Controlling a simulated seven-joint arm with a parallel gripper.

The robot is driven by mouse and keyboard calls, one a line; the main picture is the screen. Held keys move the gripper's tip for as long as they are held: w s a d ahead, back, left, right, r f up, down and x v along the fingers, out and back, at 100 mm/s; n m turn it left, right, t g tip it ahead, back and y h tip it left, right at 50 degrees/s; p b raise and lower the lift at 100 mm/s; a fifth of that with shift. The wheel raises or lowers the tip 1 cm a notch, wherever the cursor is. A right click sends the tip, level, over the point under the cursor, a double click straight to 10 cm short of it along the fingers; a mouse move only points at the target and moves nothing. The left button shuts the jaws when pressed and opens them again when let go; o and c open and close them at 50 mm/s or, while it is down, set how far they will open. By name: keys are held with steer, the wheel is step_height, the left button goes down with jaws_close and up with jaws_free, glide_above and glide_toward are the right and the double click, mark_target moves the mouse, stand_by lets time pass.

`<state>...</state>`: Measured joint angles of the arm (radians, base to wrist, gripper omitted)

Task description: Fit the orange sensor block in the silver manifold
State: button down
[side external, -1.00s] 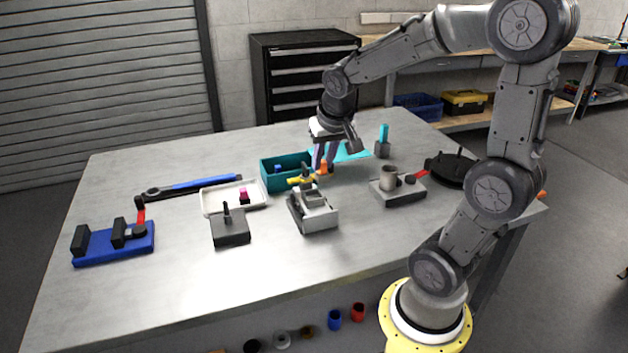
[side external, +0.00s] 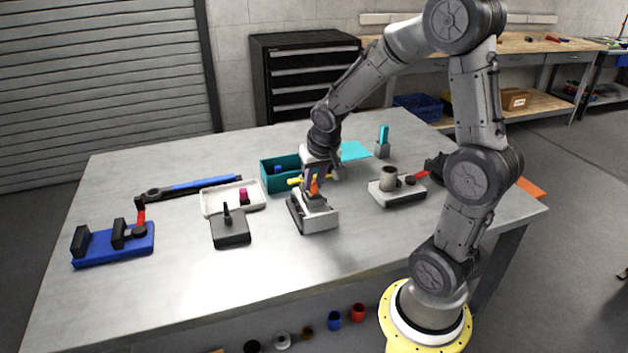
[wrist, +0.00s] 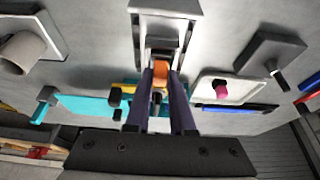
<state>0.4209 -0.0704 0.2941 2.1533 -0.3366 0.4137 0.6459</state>
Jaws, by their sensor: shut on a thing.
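The silver manifold (side external: 318,219) sits on the bench near its middle, and it shows at the top centre of the wrist view (wrist: 166,8). My gripper (side external: 313,184) is shut on the orange sensor block (side external: 315,187) and points down over the manifold. In the wrist view the orange block (wrist: 160,73) is between my two dark fingertips, within the manifold's near part. A yellow handle (side external: 294,181) is close beside the fingers on the left. My fingers hide much of the block, and I cannot tell whether it is seated or just above its place.
A teal bin (side external: 267,180) stands just behind and left. A white tray (side external: 208,203) with a magenta piece and a dark block with a peg (side external: 230,235) lie left. A grey block with a cup (side external: 397,193) stands right. Bare bench lies in front of the manifold.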

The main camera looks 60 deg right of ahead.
steer(key=shift+f, duration=0.1)
steer(key=c, duration=0.8)
jaws_free()
steer(key=shift+o, duration=0.2)
steer(key=v, duration=1.1)
steer(key=s+a+n+t+y, duration=0.2)
steer(key=s+a+n, duration=0.7)
steer(key=a, duration=0.5)
steer(key=s+y, duration=0.1)
steer(key=s, duration=0.1)
steer(key=shift+s+a+r, duration=0.15)
steer(key=shift+s+r, duration=0.25)
